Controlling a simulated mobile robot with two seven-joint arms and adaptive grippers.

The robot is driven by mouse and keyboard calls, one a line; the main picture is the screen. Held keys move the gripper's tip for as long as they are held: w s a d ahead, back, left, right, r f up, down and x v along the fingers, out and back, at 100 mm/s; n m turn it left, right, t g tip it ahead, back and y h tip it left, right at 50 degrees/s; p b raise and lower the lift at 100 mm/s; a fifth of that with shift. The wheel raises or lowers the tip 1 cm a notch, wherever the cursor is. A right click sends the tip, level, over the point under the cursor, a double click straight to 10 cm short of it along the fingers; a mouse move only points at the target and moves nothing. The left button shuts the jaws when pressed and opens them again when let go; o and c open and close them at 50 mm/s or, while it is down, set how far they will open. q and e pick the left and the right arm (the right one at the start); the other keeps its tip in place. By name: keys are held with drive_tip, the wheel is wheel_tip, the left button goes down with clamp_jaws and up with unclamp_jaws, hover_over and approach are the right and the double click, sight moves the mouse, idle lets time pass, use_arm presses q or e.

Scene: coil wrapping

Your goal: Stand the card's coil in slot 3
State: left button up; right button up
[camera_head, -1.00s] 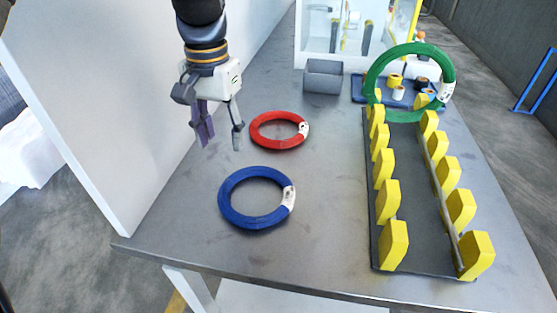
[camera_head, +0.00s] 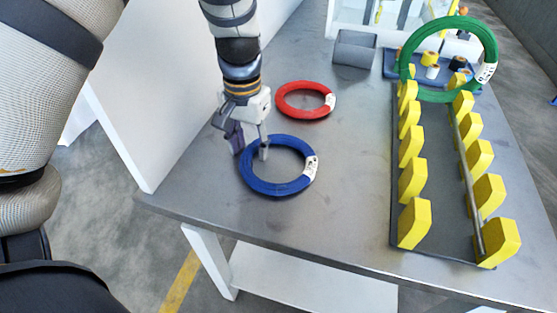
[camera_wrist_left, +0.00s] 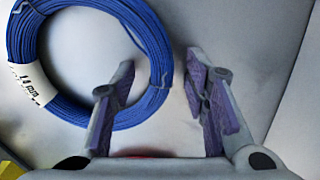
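A blue coil (camera_head: 283,188) with a white label lies flat on the table; it also shows in the left wrist view (camera_wrist_left: 152,40), its label partly legible. My left gripper (camera_head: 251,152) is open and empty at the coil's left rim, one finger over the ring side and the other outside it. In the left wrist view the fingers (camera_wrist_left: 160,75) are spread apart; contact with the coil cannot be told. A red coil (camera_head: 282,101) lies flat behind it. A green coil (camera_head: 408,62) stands upright at the far end of the yellow-post rack (camera_head: 436,205). No card is recognisable. My right gripper is not in view.
A grey open box (camera_head: 355,49) and a blue tray (camera_head: 389,63) with small spools stand at the back. A white wall panel (camera_head: 150,110) borders the table's left. The table between the blue coil and rack is clear.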

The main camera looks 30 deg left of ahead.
use_arm(q)
clamp_jaws()
drive_tip(key=shift+r, duration=0.1)
